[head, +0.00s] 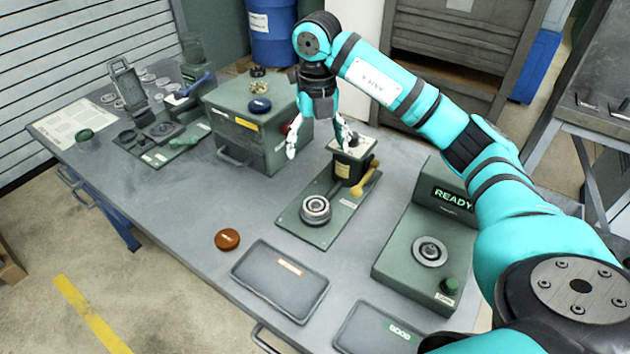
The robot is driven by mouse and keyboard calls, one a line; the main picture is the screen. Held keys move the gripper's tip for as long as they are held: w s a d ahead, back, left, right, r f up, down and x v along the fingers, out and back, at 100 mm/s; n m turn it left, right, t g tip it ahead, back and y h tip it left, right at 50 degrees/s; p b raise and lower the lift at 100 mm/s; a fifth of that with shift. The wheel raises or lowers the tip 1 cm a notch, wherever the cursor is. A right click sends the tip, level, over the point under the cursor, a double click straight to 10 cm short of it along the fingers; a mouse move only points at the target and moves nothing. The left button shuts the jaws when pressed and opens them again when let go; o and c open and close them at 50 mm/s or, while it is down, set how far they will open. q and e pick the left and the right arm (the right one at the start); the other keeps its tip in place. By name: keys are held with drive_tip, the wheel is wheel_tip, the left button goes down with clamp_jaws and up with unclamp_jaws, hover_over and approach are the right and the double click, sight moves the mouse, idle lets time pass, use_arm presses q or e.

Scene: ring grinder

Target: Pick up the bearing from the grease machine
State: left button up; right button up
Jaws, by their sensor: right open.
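A ring-shaped metal bearing (315,210) sits on the front part of a green plate (322,236) that carries a dark block and a yellow-handled lever. A second bearing-like ring (430,251) sits on a green machine (392,268) with a lit READY display. I cannot tell for sure which of the two is the grease machine. My right gripper (318,145) is open and empty, with its fingers spread and pointing down. In the picture it is above the first bearing, beside the dark block. My left gripper is not in view.
A green box (238,149) with a dark blue disc on top stands left of my gripper. A red-brown disc (227,240), a dark tray (262,289) and a GOOD tray (352,338) lie along the front. A press and small parts fill the far left. Bare table lies left of the brown disc.

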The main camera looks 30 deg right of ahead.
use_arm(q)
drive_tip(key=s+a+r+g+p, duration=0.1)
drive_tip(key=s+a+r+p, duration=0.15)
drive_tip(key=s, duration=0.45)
use_arm(e)
hover_over(316, 205)
wheel_tip(316, 205, down, 10)
drive_tip(key=shift+r, duration=0.15)
drive_tip(key=shift+f+p, duration=0.35)
drive_tip(key=shift+f, duration=0.65)
drive_tip(key=shift+f+p, duration=0.35)
drive_tip(key=shift+p, duration=0.15)
wheel_tip(316, 205, down, 4)
drive_tip(key=shift+r+p, duration=0.2)
drive_tip(key=shift+p, duration=0.6)
drive_tip(key=shift+f, duration=0.35)
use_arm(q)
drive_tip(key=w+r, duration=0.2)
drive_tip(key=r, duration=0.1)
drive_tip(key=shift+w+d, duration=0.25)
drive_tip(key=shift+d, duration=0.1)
